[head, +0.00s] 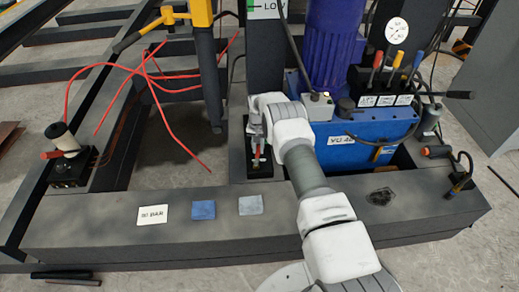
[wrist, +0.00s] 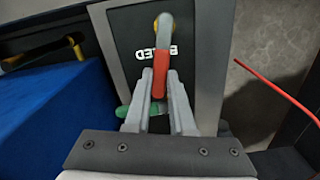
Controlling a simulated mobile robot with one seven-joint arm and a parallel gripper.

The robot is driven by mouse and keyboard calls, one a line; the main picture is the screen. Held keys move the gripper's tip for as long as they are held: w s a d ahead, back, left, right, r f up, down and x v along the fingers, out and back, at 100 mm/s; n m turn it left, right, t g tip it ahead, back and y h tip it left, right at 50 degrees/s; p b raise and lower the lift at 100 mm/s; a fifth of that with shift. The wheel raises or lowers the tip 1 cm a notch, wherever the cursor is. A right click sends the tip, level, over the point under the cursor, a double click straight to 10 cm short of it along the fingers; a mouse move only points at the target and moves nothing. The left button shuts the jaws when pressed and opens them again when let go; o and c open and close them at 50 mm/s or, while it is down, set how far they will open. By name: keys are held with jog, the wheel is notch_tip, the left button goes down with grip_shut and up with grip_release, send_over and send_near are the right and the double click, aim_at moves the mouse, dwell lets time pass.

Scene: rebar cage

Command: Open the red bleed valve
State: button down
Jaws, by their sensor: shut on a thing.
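The red bleed valve lever (wrist: 162,62) shows in the wrist view, running from a brass-coloured pivot (wrist: 164,22) down between my fingers. It sits over a dark plate (wrist: 203,35) with white lettering reading BLEED, upside down in this view. My gripper (wrist: 161,90) is shut on the lever's lower end, one grey finger on each side. A green part (wrist: 124,111) shows partly behind the fingers.
The blue unit also fills the left of the wrist view (wrist: 50,115). A yellow jack-like tool (head: 205,60) stands left, with red hoses (head: 155,90) beside it. A row of levers (head: 390,75) and a gauge (head: 397,31) are at right. Cloths (head: 203,210) lie on the front beam.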

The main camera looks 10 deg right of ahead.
jog(key=shift+w+a+n, duration=0.1)
jog(key=shift+a+n, duration=0.55)
jog(key=shift+n, duration=0.65)
jog(key=c, duration=0.8)
grip_release()
jog(key=shift+o, duration=0.2)
jog(key=shift+r, duration=0.1)
notch_tip(320, 180, up, 17)
jog(key=p, duration=0.5)
jog(key=shift+p, duration=0.4)
jog(key=shift+r, duration=0.1)
